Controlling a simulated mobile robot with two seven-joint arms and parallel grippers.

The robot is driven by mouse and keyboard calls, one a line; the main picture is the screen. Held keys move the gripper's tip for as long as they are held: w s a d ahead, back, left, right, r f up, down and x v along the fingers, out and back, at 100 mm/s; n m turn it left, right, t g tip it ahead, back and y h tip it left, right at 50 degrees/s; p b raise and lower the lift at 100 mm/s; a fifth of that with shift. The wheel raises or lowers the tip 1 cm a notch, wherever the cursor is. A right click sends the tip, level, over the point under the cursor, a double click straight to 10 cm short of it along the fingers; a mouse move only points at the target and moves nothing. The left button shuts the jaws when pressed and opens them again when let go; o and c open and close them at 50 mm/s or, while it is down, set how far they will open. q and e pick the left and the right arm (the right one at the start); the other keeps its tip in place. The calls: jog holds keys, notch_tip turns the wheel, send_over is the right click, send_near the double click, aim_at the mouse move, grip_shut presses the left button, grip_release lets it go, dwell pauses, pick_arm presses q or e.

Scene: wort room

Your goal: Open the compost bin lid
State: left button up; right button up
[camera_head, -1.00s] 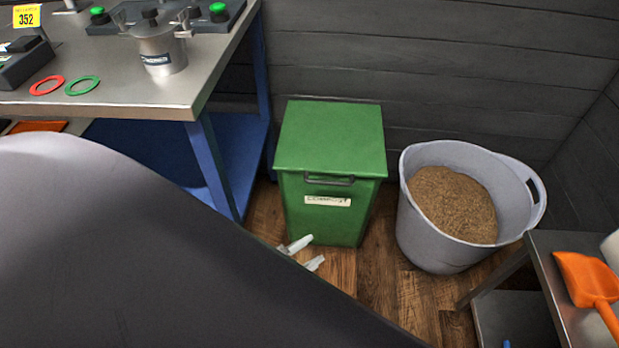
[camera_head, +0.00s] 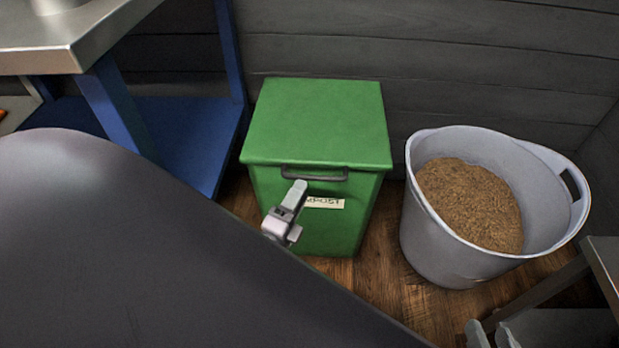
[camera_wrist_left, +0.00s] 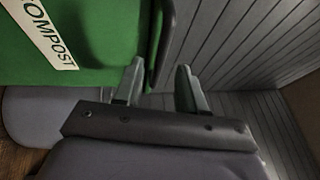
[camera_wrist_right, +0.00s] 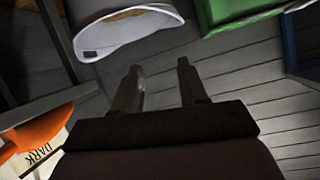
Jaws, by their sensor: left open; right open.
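The green compost bin (camera_head: 330,225) stands on the wooden floor against the wall. Its green lid (camera_head: 318,120) is closed, with a dark bar handle (camera_head: 314,174) along the front edge. My left gripper (camera_head: 299,186) is in front of the bin, at the left part of the handle, partly covering the white label (camera_head: 325,203). In the left wrist view its fingers (camera_wrist_left: 158,88) are open, with the dark handle (camera_wrist_left: 162,45) between or just beyond them; contact cannot be told. My right gripper (camera_head: 490,334) is at the bottom edge, open and empty in its wrist view (camera_wrist_right: 160,88).
A grey tub (camera_head: 435,235) of brown grain (camera_head: 470,205) stands right of the bin. A metal-topped bench (camera_head: 75,45) with blue legs is at left, and a metal stand (camera_head: 606,255) at lower right. Orange and white items (camera_wrist_right: 35,140) show in the right wrist view.

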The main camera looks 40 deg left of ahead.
aim_at(310, 177)
pick_arm(q)
jog(key=b+x, duration=0.1)
jog(key=x, duration=0.4)
jog(key=shift+w, duration=0.3)
jog(key=shift+r, duration=0.1)
grip_shut()
